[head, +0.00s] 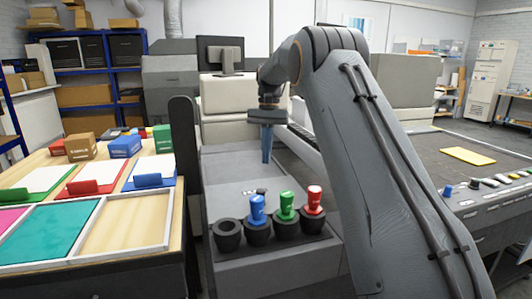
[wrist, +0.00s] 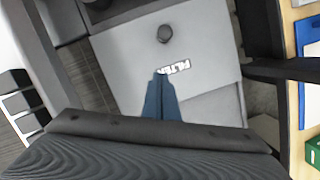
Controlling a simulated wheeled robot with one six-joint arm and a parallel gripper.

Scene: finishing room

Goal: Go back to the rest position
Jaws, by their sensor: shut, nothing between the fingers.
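My gripper (head: 266,158) hangs from my arm, pointing down above a grey machine top (head: 222,175) in the head view. Its blue fingers are together and hold nothing. In the wrist view the closed fingertips (wrist: 162,72) show over the same light grey surface, close in the picture to a small label with dark letters (wrist: 176,67). A round dark knob (wrist: 165,34) lies beyond them.
A holder with blue (head: 257,209), green (head: 286,205) and red (head: 314,199) handled tools stands in front, with one empty cup (head: 227,234) at left. A table with trays (head: 165,247) and boxes is left. A control console (head: 470,203) is right.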

